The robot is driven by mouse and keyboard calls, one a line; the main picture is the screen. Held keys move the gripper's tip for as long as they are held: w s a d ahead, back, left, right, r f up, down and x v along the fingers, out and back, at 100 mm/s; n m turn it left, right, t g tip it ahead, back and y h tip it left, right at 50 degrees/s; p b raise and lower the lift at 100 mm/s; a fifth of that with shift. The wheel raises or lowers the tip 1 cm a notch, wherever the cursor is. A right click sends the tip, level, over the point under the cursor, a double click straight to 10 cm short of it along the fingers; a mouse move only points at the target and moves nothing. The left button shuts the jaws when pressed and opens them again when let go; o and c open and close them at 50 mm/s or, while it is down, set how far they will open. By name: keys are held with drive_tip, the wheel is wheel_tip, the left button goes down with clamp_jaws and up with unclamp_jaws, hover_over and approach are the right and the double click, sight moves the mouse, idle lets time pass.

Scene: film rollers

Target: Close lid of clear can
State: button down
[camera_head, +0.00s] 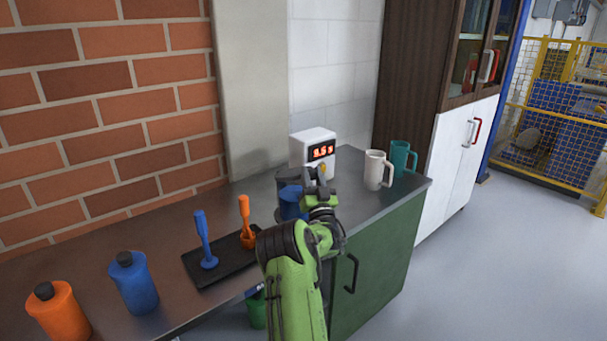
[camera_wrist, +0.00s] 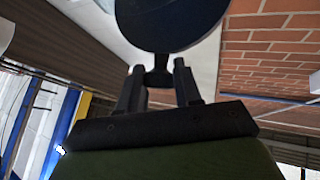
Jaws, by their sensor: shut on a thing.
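In the wrist view, my gripper (camera_wrist: 158,82) is shut on the short stem of a dark round lid (camera_wrist: 172,22). In the head view, my gripper (camera_head: 312,178) is at the back right of the counter, beside a dark grey round shape (camera_head: 288,174) that looks like the lid. Just below that shape is a blue object (camera_head: 291,204), partly hidden by my arm. I cannot make out the clear can's walls or whether the lid touches it.
A white device with a red display (camera_head: 317,149) stands behind my gripper. A white mug (camera_head: 375,170) and a teal mug (camera_head: 400,158) stand to the right. A black tray (camera_head: 222,272) holds blue and orange tools. Blue (camera_head: 134,284) and orange (camera_head: 60,314) bottles stand front left.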

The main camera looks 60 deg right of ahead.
drive_tip(key=shift+s+f+m+h+b, duration=0.3)
drive_tip(key=shift+f+m+h, duration=0.3)
drive_tip(key=shift+f, duration=0.25)
drive_tip(key=shift+s+f+m+h+b, duration=0.25)
drive_tip(key=shift+f+m+h, duration=0.25)
drive_tip(key=shift+f+h, duration=0.25)
